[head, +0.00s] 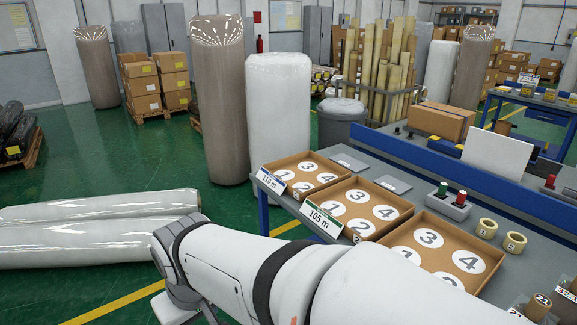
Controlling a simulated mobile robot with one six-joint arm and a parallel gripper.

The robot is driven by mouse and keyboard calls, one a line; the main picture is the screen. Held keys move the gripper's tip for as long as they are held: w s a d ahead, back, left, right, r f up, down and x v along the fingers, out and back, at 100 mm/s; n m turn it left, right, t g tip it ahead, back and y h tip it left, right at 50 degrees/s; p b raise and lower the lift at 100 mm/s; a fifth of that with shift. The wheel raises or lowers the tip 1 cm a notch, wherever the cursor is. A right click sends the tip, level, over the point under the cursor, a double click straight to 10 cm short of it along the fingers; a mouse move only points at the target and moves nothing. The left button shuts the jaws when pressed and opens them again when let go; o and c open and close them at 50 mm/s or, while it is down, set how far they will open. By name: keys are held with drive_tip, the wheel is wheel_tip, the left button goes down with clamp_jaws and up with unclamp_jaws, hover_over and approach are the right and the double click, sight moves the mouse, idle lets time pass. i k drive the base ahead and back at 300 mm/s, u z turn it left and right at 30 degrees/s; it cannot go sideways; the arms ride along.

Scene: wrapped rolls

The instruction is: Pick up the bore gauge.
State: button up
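I cannot make out a bore gauge anywhere in the head view. My arm reaches in from the bottom edge toward the lower left, over the floor beside the workbench (480,205). My gripper does not show, so I cannot tell what it holds. My arm covers part of the bench's near side and the front of the trays.
Cardboard trays with numbered circles, including the 110 m tray (329,180) and 105 m tray (403,221), line the bench. A button box (449,205) and tape rolls (487,228) sit behind. Wrapped rolls (90,228) lie on the floor at left; others stand behind.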

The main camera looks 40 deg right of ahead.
sight(442, 189)
drive_tip(key=u, duration=0.05)
drive_tip(key=i, duration=2)
drive_tip(key=z, duration=3.75)
drive_tip(key=i, duration=1.05)
drive_tip(key=u, duration=0.1)
